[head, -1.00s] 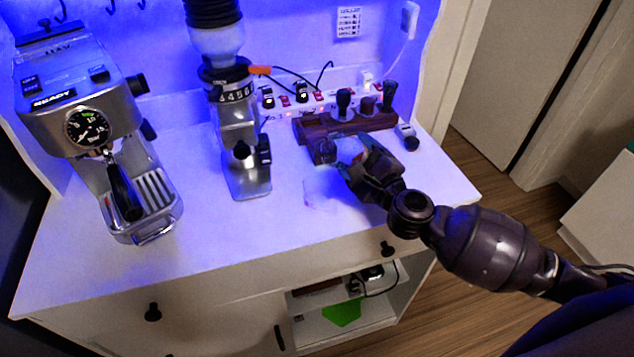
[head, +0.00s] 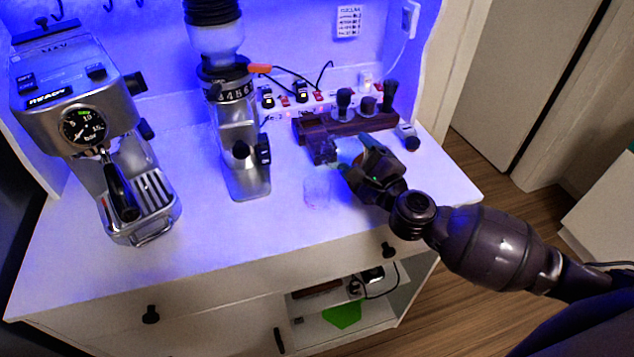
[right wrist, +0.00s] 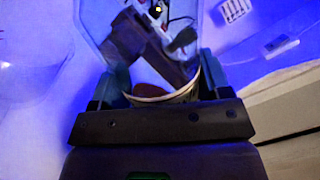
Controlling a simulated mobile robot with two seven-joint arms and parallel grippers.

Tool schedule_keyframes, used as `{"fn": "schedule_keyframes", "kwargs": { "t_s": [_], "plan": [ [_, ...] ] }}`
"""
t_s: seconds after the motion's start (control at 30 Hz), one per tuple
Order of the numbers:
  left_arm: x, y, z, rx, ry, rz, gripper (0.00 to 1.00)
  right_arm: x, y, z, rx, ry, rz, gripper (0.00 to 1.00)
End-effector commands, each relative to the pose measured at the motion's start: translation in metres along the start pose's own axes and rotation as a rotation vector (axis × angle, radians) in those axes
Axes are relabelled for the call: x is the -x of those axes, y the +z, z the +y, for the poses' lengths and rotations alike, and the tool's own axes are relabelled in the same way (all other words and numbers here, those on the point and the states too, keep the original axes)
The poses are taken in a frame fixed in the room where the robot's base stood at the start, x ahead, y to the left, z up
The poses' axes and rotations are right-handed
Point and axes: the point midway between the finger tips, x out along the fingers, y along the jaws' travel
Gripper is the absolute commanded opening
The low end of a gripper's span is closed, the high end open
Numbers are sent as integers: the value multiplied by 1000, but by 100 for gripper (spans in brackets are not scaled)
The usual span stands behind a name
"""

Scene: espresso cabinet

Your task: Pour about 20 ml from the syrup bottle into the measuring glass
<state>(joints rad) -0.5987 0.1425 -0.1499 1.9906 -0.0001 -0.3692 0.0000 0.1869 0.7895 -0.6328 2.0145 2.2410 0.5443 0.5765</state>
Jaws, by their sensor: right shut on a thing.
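My right gripper (head: 360,160) is low over the right part of the counter and shut on a clear, bluish thing, apparently the syrup bottle (head: 347,152). Its fingers hide most of it in the head view. In the right wrist view, the bottle (right wrist: 163,97) shows between the fingers (right wrist: 160,95), with a pale curved edge and dark red inside. Its exact tilt is hard to tell. The measuring glass (head: 318,193), clear and faint, stands on the counter just left of the gripper. A clear rounded shape at the left of the wrist view may be this glass. My left gripper is not in view.
A dark wooden holder (head: 345,127) with black-handled tools stands behind the gripper. A grinder (head: 240,150) stands left of the glass, and an espresso machine (head: 85,110) farther left. The white counter (head: 250,235) is clear in front, down to its edge.

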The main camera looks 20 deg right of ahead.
Motion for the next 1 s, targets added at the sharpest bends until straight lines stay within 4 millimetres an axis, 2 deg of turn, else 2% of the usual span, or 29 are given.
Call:
{"fn": "schedule_keyframes", "kwargs": {
  "t_s": [0.4,1.0],
  "plan": [
    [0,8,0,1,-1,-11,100,0,-1,1,26,-1,-3,38],
    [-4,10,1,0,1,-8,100,0,-3,1,63,-2,-5,38]
  ]
}}
